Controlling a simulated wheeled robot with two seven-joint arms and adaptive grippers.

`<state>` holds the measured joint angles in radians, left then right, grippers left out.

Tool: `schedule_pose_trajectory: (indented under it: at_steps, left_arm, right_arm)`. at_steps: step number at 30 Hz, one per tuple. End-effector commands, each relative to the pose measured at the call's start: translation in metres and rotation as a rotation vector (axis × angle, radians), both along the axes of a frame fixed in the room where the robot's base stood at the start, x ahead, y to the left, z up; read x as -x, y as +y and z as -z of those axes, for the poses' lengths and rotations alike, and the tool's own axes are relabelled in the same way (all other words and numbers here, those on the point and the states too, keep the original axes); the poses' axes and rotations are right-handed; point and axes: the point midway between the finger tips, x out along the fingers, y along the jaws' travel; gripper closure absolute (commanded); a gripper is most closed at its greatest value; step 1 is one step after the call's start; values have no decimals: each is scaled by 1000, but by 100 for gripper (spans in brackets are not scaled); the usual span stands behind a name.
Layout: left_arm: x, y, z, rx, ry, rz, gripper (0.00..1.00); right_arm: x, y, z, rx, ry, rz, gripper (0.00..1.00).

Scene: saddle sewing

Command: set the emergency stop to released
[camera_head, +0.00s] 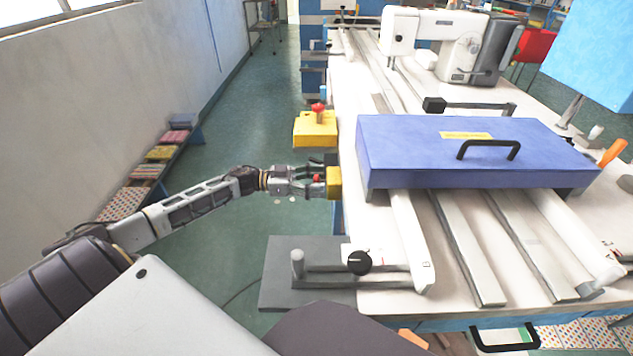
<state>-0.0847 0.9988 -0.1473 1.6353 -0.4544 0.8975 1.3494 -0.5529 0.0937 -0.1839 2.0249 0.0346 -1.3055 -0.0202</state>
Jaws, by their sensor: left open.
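A small yellow box (334,184) sits at the left edge of the machine table, with a red button (318,178) on its left side. My left gripper (316,175) reaches in from the left and is open, with its fingers at the red button, which is partly hidden between them. I cannot tell if the fingers touch the button. A second, larger yellow box (316,128) stands farther back with a red knob (318,108) on top. I cannot tell whether either button is pressed or released. My right gripper is not in view.
A blue cover (430,150) with a black handle (488,149) spans the table rails. A white sewing machine (455,45) stands behind it. A black knob (360,262) sits at the near left corner. Floor left of the table is clear up to a low shelf (160,153).

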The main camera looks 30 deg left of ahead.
Motion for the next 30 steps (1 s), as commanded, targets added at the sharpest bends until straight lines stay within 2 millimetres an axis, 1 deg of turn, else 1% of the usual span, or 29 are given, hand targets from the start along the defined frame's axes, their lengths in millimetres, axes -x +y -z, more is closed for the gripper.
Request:
schedule_pose_trajectory:
  at_steps: [8, 11, 21, 23, 30]
  left_arm:
    - [0, 0, 0, 0, 0, 0, 38]
    - [0, 0, 0, 0, 0, 0, 49]
    - [0, 0, 0, -1, 1, 0, 93]
    - [0, 0, 0, -1, 1, 0, 100]
    - [0, 1, 0, -1, 1, 0, 100]
  right_arm:
    - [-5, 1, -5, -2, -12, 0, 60]
    - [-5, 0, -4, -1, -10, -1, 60]
    - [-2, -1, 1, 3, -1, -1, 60]
    - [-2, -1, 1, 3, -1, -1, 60]
    - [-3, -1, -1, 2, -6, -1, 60]
